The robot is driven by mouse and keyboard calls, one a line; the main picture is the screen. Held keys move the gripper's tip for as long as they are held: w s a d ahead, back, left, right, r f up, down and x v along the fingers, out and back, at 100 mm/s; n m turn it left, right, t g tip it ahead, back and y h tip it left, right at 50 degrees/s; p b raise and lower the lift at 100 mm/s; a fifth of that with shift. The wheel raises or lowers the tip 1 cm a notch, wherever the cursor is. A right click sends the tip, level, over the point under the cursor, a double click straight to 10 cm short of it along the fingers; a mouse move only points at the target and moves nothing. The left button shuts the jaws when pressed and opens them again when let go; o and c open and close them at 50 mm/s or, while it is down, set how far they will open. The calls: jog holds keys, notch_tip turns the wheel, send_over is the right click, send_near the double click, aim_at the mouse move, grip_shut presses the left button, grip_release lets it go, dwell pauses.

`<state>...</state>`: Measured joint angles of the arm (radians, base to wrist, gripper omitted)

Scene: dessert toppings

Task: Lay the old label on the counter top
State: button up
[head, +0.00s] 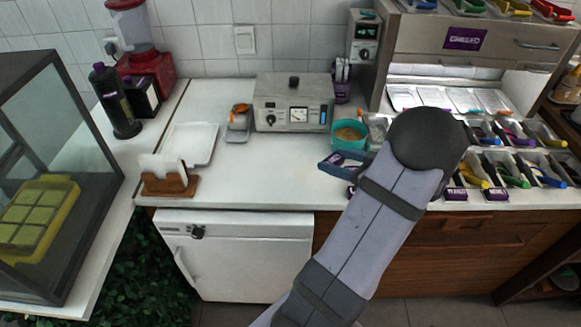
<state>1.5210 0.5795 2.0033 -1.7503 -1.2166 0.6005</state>
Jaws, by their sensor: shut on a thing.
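Small purple labels line the counter's front edge on the right, such as one label (455,194) and another label (495,194). I cannot tell which label is the old one. The white counter top (255,180) runs across the middle, with bare surface left of my arm. My arm reaches up from the bottom centre to the right part of the counter. Its dark rounded joint and links hide my gripper and whatever is at it.
Topping bins with coloured scoops (500,155) fill the right. A grey appliance (292,102), a white tray (190,142) and a wooden napkin holder (170,183) stand further left.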

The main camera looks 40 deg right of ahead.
aim_at(333, 193)
jog(key=shift+d+f+p, duration=0.1)
jog(key=shift+f+p, duration=0.4)
jog(key=shift+f, duration=4.55)
jog(key=shift+f, duration=0.15)
jog(key=o, duration=1.1)
jog(key=shift+c, duration=0.2)
jog(key=shift+s+r, duration=0.15)
jog(key=shift+r, duration=0.05)
jog(key=b+v, duration=0.2)
jog(key=v, duration=0.9)
jog(key=shift+s+r+b, duration=0.25)
jog(key=shift+s+b, duration=0.05)
jog(key=shift+s, duration=0.05)
jog(key=shift+w, duration=0.15)
